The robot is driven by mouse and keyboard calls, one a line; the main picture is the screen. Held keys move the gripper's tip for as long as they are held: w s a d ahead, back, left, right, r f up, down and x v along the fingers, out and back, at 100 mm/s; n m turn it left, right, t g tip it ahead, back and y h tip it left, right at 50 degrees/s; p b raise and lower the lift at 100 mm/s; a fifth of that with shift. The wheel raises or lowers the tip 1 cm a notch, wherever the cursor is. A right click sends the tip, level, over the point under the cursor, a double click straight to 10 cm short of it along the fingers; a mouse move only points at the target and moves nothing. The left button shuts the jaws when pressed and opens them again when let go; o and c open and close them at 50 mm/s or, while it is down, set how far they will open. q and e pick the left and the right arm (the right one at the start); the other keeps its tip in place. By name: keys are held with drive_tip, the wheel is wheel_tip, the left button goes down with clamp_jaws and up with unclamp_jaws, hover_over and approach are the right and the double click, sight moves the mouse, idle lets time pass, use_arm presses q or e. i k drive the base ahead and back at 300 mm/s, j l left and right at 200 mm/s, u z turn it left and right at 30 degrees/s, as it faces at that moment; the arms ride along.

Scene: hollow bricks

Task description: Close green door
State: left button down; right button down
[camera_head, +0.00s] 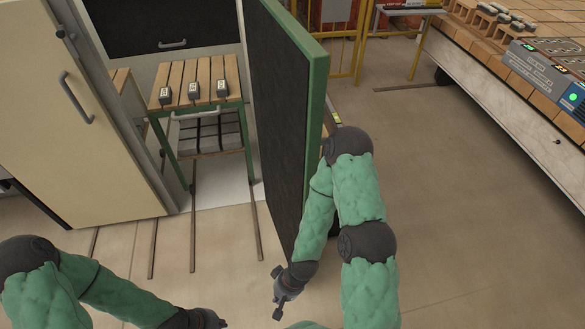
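The green door (275,110) stands open in the middle of the camera_head view, its dark face to the left and a green frame along its top and right edge. The upper part of my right arm overlaps its right edge. My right gripper (276,292) is below the door's lower end, with its two fingers apart and nothing between them. My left gripper (212,319) is at the bottom edge, left of the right gripper and clear of the door. It is partly cut off, so its fingers cannot be made out.
Left of the door is an opening with a wooden-slatted rack (200,85) holding several small grey blocks. A cream door (60,110) with a handle stands at the far left. A long brick-laden table (490,95) is at the right. Floor between is free.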

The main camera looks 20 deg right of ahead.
sight(289, 68)
drive_tip(key=l+u, duration=0.15)
drive_tip(key=l, duration=0.6)
drive_tip(key=k+l+u, duration=0.15)
drive_tip(key=l, duration=0.6)
drive_tip(key=l+u, duration=0.15)
drive_tip(key=l, duration=1.3)
drive_tip(key=i+l+z, duration=0.15)
drive_tip(key=l, duration=0.1)
